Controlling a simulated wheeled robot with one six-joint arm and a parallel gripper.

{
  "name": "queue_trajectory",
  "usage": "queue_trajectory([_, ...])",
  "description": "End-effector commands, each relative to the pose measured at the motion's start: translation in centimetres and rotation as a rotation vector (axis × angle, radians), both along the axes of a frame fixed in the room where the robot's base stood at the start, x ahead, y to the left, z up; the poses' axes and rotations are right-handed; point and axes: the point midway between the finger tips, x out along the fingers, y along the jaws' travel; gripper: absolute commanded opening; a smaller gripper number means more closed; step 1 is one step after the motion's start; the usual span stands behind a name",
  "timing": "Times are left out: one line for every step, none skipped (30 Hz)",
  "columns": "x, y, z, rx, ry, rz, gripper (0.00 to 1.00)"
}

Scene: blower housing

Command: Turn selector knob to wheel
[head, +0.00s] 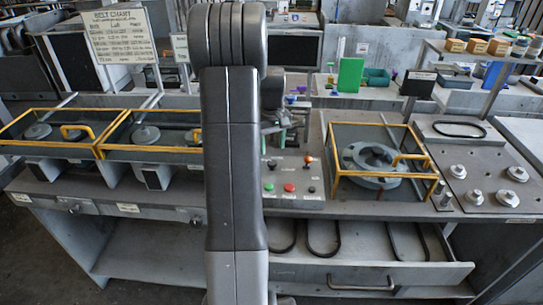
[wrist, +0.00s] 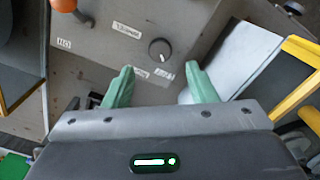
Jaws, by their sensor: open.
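The selector knob (wrist: 160,50) is a small round dark knob with a pale mark, on the grey control panel (wrist: 105,50). Small white labels lie around it; I cannot read them. It also shows in the head view as a dark spot (head: 272,163) on the panel, just right of my arm. My gripper (wrist: 160,70) is open in the wrist view, with its two green fingers spread wide. The knob lies between and slightly beyond the fingertips, and nothing is held. In the head view my arm hides part of the panel's left side.
An orange-topped lever (head: 308,160), a green button (head: 269,187) and a red button (head: 289,188) share the panel. Yellow-framed guards (head: 334,160) stand to either side. An open drawer (head: 375,282) juts out below the bench. A green block (head: 350,75) stands behind.

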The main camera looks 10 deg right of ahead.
Motion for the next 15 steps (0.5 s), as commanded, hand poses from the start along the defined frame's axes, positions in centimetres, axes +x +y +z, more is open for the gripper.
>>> queue_trajectory([-0.1,0.0,-1.0,0.001,0.004,0.0,0.52])
queue_trajectory([-0.1,0.0,-1.6,0.001,0.005,0.0,0.52])
queue_trajectory([-0.1,0.0,-2.3,0.001,0.003,0.0,0.52])
queue_trajectory([-0.1,0.0,-2.8,0.001,0.004,0.0,0.52])
queue_trajectory([-0.1,0.0,-3.3,0.0,0.003,0.0,0.52])
queue_trajectory([-0.1,0.0,-3.9,0.001,0.004,0.0,0.52])
queue_trajectory([-0.1,0.0,-4.3,0.0,0.002,0.0,0.52])
queue_trajectory([-0.1,0.0,-4.6,0.0,0.002,0.0,0.52])
queue_trajectory([-0.1,0.0,-5.0,0.0,0.002,0.0,0.52])
queue_trajectory([0.0,0.0,-5.3,0.001,0.001,0.0,0.52])
queue_trajectory([0.0,0.0,-5.5,0.0,0.0,0.0,0.52])
queue_trajectory([0.0,0.0,-5.7,0.0,0.0,0.0,0.52])
queue_trajectory([0.0,0.0,-5.8,0.0,0.0,0.0,0.52])
queue_trajectory([0.0,0.0,-5.9,0.0,0.0,0.0,0.52])
queue_trajectory([0.0,0.0,-6.0,0.0,-0.001,0.0,0.52])
